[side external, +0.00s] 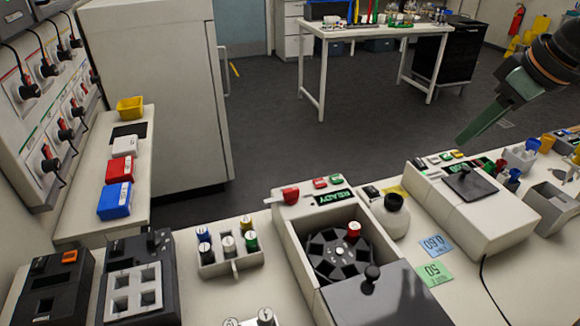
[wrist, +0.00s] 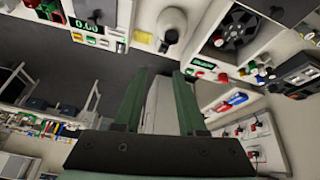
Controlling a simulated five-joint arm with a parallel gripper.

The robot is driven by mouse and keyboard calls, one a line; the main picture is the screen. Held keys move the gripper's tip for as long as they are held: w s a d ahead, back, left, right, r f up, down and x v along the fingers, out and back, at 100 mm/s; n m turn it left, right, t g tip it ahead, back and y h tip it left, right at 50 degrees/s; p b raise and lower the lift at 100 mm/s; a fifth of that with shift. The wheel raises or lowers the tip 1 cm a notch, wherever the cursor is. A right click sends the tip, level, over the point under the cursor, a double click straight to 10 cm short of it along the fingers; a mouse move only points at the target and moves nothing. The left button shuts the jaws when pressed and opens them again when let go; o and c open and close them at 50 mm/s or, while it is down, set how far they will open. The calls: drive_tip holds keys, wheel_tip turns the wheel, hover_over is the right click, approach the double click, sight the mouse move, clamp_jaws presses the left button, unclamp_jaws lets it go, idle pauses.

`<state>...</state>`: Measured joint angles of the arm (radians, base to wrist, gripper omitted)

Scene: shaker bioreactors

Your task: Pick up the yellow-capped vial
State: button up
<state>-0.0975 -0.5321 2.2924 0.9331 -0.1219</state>
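The yellow-capped vial (side external: 246,224) stands upright at the back right of a small white rack (side external: 214,270), left of the centrifuge. Vials with blue, green and pale caps share the rack. My gripper (side external: 464,138) is high at the upper right in the side view, far from the rack and above the bench. The wrist view shows its two green fingers (wrist: 157,75) spread apart with nothing between them. I cannot pick out the yellow cap in the wrist view.
The open centrifuge (side external: 290,213) holds a red-capped vial (side external: 353,230) in its black rotor. A round white bottle (side external: 391,218) and a balance (side external: 490,222) stand to its right. Black block devices (side external: 140,285) are left of the rack. Open air lies between my gripper and the rack.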

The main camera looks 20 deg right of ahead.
drive_tip(key=w+a+r+n+g, duration=0.1)
drive_tip(key=w+a+n, duration=0.3)
drive_tip(key=w+a, duration=0.25)
drive_tip(key=n+g, duration=0.2)
drive_tip(key=n, duration=0.9)
hover_over(248, 219)
drive_tip(key=s+d, duration=0.1)
drive_tip(key=shift+y, duration=0.4)
wheel_tip(248, 219, down, 17)
drive_tip(key=shift+s+d+f, duration=0.1)
drive_tip(key=shift+d+f, duration=0.05)
drive_tip(key=shift+f, duration=0.05)
drive_tip(key=shift+a+x, duration=0.15)
drive_tip(key=shift+x, duration=1.2)
drive_tip(key=shift+a+x, duration=0.1)
drive_tip(key=shift+x, duration=1.25)
clamp_jaws()
